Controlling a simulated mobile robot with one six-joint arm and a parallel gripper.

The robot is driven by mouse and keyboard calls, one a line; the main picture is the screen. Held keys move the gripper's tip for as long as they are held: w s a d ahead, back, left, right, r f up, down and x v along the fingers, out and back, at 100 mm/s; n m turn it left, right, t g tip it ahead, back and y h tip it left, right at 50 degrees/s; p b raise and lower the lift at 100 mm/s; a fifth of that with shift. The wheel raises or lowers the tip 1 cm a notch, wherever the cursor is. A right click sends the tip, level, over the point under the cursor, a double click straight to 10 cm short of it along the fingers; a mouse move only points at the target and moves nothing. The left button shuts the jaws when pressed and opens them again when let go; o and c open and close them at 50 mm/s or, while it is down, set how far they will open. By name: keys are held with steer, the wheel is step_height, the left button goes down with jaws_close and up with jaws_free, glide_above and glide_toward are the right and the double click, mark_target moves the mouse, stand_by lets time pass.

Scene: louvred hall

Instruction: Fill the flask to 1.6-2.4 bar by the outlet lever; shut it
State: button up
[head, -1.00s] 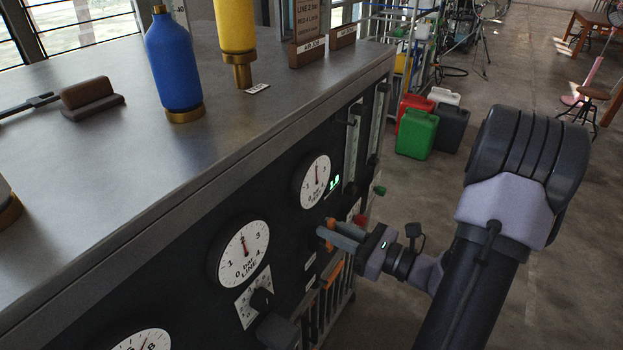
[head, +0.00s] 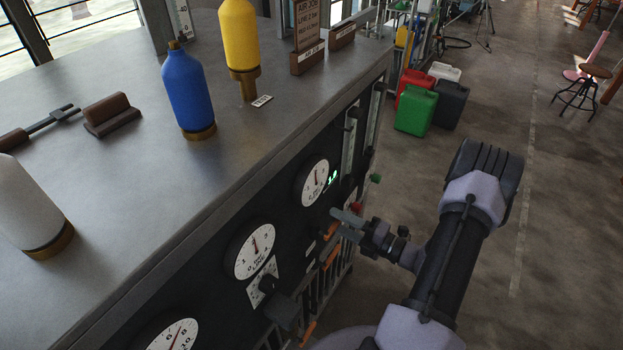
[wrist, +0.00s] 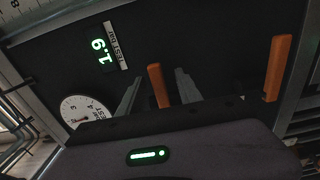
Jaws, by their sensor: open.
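In the wrist view the readout (wrist: 103,48) seems to show 1.9. My gripper (head: 348,222) is at the panel below that gauge. In the wrist view my open fingers (wrist: 156,90) stand either side of an orange lever (wrist: 159,85); contact cannot be told. Another orange lever (wrist: 277,68) is to the right.
The line gauge (head: 250,250) and a dark knob (head: 268,284) sit on the panel nearer me. A brown sign (head: 307,25) stands on the bench. Red, green and dark canisters (head: 416,110) stand on the floor beyond.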

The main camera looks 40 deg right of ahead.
steer(key=v, duration=0.7)
steer(key=p+v, duration=0.1)
steer(key=v, duration=1.6)
steer(key=shift+s+p, duration=0.25)
steer(key=shift+p, duration=0.1)
